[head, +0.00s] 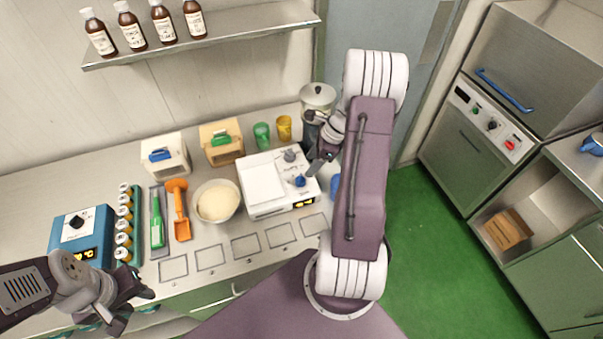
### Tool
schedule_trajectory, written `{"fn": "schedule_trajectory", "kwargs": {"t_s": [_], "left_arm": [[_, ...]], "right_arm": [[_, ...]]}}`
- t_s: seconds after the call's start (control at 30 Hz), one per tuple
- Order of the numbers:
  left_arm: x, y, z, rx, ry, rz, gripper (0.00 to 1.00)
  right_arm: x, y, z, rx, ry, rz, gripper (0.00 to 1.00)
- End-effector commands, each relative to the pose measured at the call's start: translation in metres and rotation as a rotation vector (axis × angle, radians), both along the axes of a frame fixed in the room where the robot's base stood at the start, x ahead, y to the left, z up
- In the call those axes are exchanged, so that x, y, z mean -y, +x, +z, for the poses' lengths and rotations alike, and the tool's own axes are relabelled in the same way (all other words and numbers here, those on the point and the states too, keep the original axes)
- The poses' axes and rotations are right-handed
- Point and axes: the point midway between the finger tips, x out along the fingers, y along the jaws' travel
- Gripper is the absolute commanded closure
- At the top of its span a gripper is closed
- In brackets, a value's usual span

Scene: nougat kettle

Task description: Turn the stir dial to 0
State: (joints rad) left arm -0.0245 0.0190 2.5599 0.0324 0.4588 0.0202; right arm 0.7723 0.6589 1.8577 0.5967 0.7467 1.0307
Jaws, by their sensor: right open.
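A white hotplate unit (262,184) stands on the bench with a flat white top. Two dials sit on its right side: a grey dial (290,155) further back and a blue dial (300,181) nearer the front. Their labels are too small to read, so I cannot tell which one is for stirring. A small orange display (304,203) is lit on its front. My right gripper (314,166) is open, just right of the dials and close above the unit; I cannot tell whether it touches. My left gripper (138,308) is open and empty at the bench's front left.
A lidded steel pot (318,94) stands behind my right gripper. Green (262,134) and yellow (284,127) cups stand behind the unit. A bowl of pale contents (216,202) is left of it. A blue device (78,235) stands at far left. Empty marked squares line the front.

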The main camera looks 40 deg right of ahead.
Motion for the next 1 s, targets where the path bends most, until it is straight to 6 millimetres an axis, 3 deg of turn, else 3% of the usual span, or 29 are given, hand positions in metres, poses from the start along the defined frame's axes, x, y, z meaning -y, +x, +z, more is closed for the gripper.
{"fn": "schedule_trajectory", "kwargs": {"t_s": [0.4, 0.73, 0.77, 0.93, 1.0], "left_arm": [[0.000, 0.000, 0.011, 0.000, 0.000, 0.000, 0.64], [0.000, 0.000, 0.011, 0.000, 0.000, 0.000, 0.64], [0.000, 0.000, 0.011, 0.000, 0.000, 0.000, 0.64], [0.000, 0.000, 0.011, 0.000, 0.000, 0.000, 0.64], [0.000, 0.000, 0.011, 0.000, 0.000, 0.000, 0.64]], "right_arm": [[-0.024, 0.018, -0.070, -0.004, 0.003, 0.002, 0.45], [-0.025, 0.021, -0.078, 0.000, 0.000, 0.001, 0.45], [-0.025, 0.021, -0.078, -0.001, 0.001, 0.000, 0.48], [-0.025, 0.021, -0.078, -0.001, 0.001, 0.000, 0.95], [-0.025, 0.021, -0.078, -0.001, 0.001, 0.000, 1.00]]}}
